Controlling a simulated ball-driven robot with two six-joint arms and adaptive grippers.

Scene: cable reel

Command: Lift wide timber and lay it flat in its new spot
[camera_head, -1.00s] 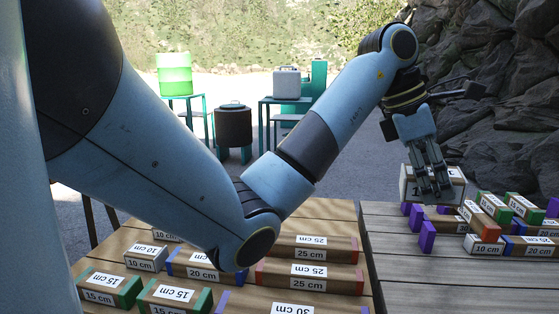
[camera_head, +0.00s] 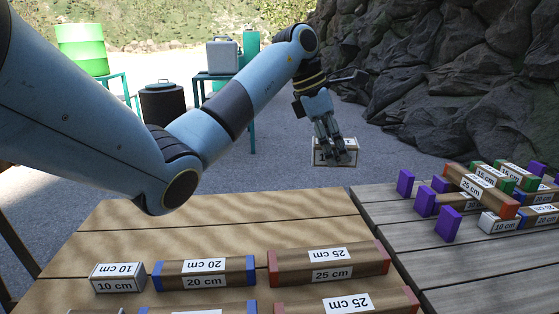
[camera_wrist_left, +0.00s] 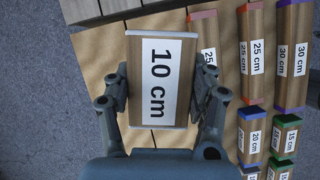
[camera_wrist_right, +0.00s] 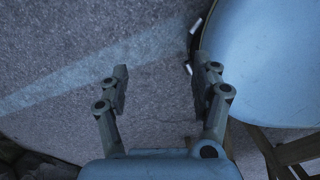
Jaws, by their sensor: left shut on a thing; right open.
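My left gripper (camera_head: 331,141) is shut on a timber block labelled 10 cm (camera_head: 349,159). In the head view the fingers cover part of the label, and the block hangs near the far edge of the tables. In the left wrist view the block (camera_wrist_left: 162,45) sits between the fingers of the gripper (camera_wrist_left: 162,92), its 10 cm label facing the camera and fully readable. The left wooden table (camera_head: 200,216) and right wooden table (camera_head: 455,268) stand below. My right gripper (camera_wrist_right: 158,80) is open and empty above grey ground; it is outside the head view.
The left table holds rows of labelled timbers, including a 10 cm (camera_head: 118,278), a 20 cm (camera_head: 204,272) and a 25 cm (camera_head: 328,262). The right table has stacked timbers (camera_head: 482,190) and upright purple pieces (camera_head: 447,223). The left table's far part is bare. Rocks (camera_head: 430,80) rise behind.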

